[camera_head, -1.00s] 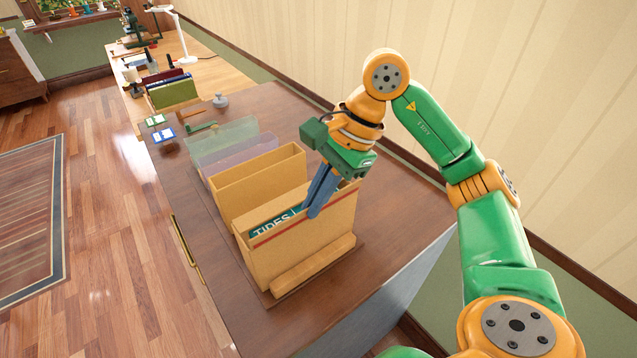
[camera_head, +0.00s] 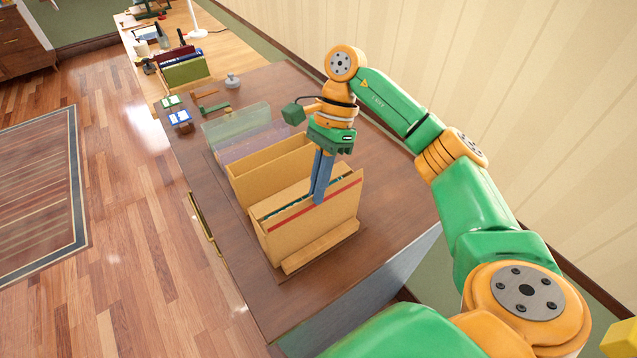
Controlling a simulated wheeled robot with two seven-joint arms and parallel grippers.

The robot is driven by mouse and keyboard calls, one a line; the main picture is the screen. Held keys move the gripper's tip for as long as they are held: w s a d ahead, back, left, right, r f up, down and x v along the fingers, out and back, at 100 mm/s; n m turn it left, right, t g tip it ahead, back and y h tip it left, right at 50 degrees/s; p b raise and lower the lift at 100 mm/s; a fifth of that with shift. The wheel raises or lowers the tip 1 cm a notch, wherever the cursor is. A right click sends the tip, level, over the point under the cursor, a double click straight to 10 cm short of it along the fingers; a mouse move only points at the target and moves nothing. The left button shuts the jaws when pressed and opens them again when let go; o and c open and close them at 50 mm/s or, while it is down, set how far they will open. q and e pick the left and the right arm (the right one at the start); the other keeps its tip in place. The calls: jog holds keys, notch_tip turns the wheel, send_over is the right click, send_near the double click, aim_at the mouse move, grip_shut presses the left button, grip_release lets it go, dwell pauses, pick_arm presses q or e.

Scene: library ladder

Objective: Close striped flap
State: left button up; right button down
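The front tan folder's flap (camera_head: 312,225) has a red stripe along its upper part and stands nearly upright. A thin teal edge of what is inside shows behind its top edge. My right gripper (camera_head: 318,202) points down at the flap, its blue fingers close together, with the tips over the stripe near the middle. They look shut, and I see nothing held between them. Whether the tips touch the flap I cannot tell. My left gripper is not in view.
A second tan folder (camera_head: 268,166) and clear dividers (camera_head: 236,135) stand behind. A wooden bar (camera_head: 320,247) lies along the flap's foot. Small items, including a blue-and-white card (camera_head: 179,118), lie at the far left of the dark desk (camera_head: 283,308). The wall is on the right.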

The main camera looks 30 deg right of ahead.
jog(key=c, duration=1)
grip_release()
jog(key=shift+c, duration=0.2)
jog(key=p+v, duration=0.2)
jog(key=v, duration=0.5)
